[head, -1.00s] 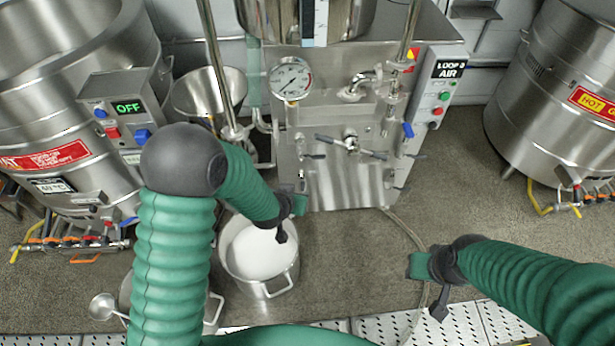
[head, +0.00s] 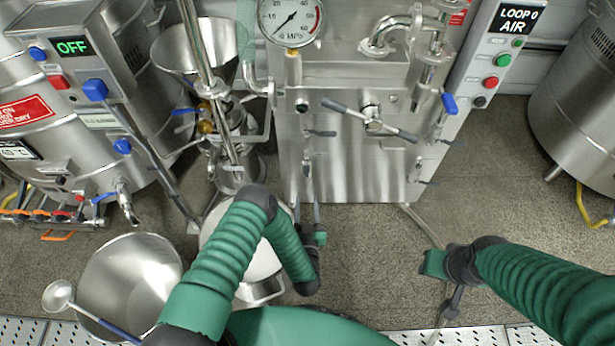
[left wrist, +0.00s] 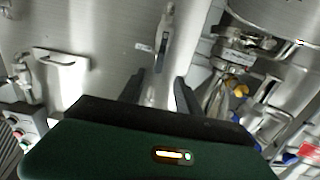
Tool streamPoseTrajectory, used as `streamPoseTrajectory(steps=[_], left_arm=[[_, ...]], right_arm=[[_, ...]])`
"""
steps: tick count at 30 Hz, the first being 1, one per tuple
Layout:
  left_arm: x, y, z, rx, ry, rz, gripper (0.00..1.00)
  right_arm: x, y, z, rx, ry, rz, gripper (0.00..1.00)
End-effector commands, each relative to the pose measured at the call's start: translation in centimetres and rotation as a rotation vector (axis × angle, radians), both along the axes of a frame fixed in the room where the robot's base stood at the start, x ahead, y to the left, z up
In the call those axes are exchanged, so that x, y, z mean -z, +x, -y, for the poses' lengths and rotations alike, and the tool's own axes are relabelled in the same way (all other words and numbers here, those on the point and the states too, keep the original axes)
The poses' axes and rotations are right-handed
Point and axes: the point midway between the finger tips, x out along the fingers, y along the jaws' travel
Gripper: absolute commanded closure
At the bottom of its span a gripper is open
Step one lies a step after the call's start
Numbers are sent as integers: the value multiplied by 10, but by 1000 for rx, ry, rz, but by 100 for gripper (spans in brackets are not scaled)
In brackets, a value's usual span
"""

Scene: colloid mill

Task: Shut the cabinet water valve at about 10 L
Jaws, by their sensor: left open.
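The steel cabinet (head: 350,180) stands in the middle of the head view. Small levers sit on its front, one at the lower left (head: 307,162) and others at the right (head: 416,163). I cannot tell which is labelled water. My left gripper (head: 312,208) is open in front of the lower left of the cabinet, its fingers pointing at it. In the left wrist view my open fingers (left wrist: 160,90) lie either side of a slim lever valve (left wrist: 163,48), with no visible grip. My right gripper (head: 440,268) hangs over the floor at the right; its jaws are unclear. No litre reading is legible.
A pot with white contents (head: 265,285) stands partly hidden under my left arm. An empty steel bowl (head: 130,275) with a ladle (head: 60,296) is left of it. A control box (head: 70,55) reads OFF. A pressure gauge (head: 290,18) tops the cabinet.

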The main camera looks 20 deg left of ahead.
Motion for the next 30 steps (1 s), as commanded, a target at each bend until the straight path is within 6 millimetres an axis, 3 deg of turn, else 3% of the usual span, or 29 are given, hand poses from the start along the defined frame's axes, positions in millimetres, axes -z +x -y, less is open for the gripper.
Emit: streamPoseTrajectory(steps=[1, 8, 10, 19, 24, 30], left_arm=[[14, 5, -3, -5, -3, 0, 60], [11, 21, -8, 3, 0, 6, 60], [3, 39, -13, 2, 2, 10, 60], [2, 108, -32, 4, 2, 9, 60], [0, 126, -37, 6, 2, 6, 60], [-2, 128, -37, 6, 1, 5, 60]], right_arm=[[25, 0, 0, 0, 0, 0, 64], [77, 0, 0, 0, 0, 0, 64], [77, 0, 0, 0, 0, 0, 64], [106, 0, 0, 0, 0, 1, 64], [112, 0, 0, 0, 0, 0, 64], [111, 0, 0, 0, 0, 0, 64]])
